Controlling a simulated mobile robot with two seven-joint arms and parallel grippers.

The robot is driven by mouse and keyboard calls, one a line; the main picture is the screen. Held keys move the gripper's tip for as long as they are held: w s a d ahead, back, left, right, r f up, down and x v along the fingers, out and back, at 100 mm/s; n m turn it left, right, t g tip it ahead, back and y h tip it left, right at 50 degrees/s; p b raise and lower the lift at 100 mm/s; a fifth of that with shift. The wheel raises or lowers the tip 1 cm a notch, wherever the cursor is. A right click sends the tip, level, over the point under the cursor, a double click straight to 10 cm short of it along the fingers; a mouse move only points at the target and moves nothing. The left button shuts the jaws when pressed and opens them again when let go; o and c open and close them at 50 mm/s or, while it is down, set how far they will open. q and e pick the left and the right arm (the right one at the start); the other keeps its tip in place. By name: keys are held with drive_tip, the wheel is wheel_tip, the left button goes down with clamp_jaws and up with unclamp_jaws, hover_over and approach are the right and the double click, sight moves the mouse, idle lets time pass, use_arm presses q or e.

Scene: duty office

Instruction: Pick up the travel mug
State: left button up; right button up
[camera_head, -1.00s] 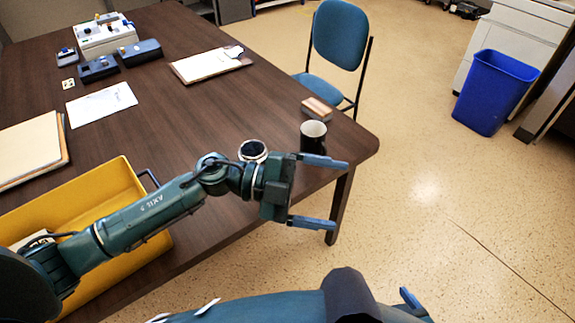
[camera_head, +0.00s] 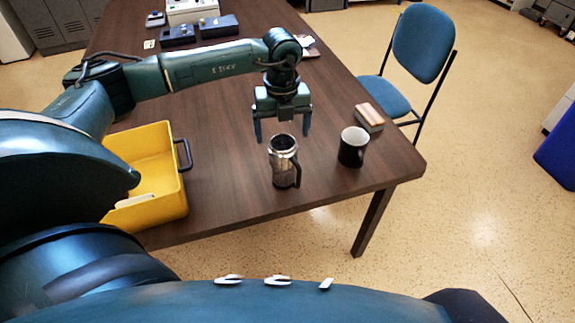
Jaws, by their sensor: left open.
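My right gripper does not show.
A black mug (camera_head: 353,150) with a pale inside stands right of the travel mug, near a brush-like block (camera_head: 369,117). A yellow bin (camera_head: 172,208) sits to the left. A blue chair (camera_head: 421,45) stands beyond the table's right edge.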

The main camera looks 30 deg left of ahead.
sight(284, 153)
use_arm(q)
wheel_tip(284, 153, down, 8)
drive_tip(key=shift+f+p, duration=0.1)
drive_tip(key=shift+p, duration=0.55)
drive_tip(key=shift+w, duration=0.1)
drive_tip(key=c, duration=1.6)
drive_tip(key=shift+o, duration=0.2)
